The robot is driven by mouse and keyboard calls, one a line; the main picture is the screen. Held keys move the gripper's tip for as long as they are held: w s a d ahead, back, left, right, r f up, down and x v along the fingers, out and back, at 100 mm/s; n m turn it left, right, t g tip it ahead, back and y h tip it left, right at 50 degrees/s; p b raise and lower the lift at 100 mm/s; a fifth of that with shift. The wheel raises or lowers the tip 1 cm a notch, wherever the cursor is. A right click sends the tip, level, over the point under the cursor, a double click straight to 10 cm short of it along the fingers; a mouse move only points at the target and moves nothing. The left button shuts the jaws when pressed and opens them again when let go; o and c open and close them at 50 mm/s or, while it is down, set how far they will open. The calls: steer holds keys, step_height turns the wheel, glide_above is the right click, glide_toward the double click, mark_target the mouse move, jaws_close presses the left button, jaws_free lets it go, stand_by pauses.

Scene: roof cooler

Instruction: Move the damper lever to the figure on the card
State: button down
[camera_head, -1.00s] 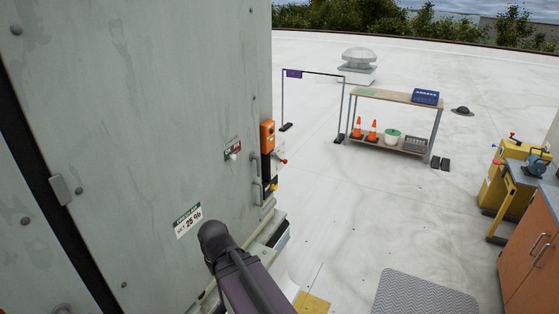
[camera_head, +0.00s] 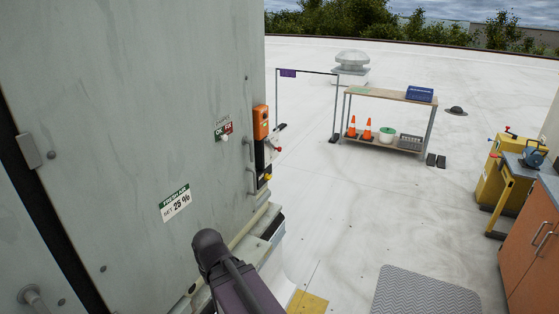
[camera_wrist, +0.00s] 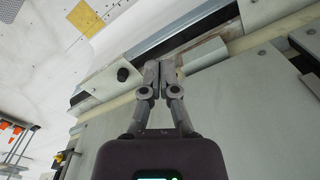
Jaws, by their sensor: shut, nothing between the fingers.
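The card (camera_head: 175,203) on the grey cabinet wall reads "FRESH AIR" and "SET 25 %". My gripper (camera_wrist: 158,64) shows in the wrist view with its fingers shut and nothing between them. I cannot tell whether either belongs to the damper lever. No scale figures can be read. In the head view my dark arm hides part of the ledge, and the gripper itself is not visible there.
An orange box (camera_head: 260,122) and a red-and-green switch plate (camera_head: 223,131) are on the cabinet wall. A shelf table (camera_head: 390,96) with cones stands farther off. A yellow machine (camera_head: 500,185) and an orange cabinet (camera_head: 530,245) are at right.

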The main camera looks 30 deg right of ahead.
steer(key=shift+f+b, duration=1.15)
steer(key=shift+f, duration=0.6)
steer(key=c, duration=1.4)
jaws_free()
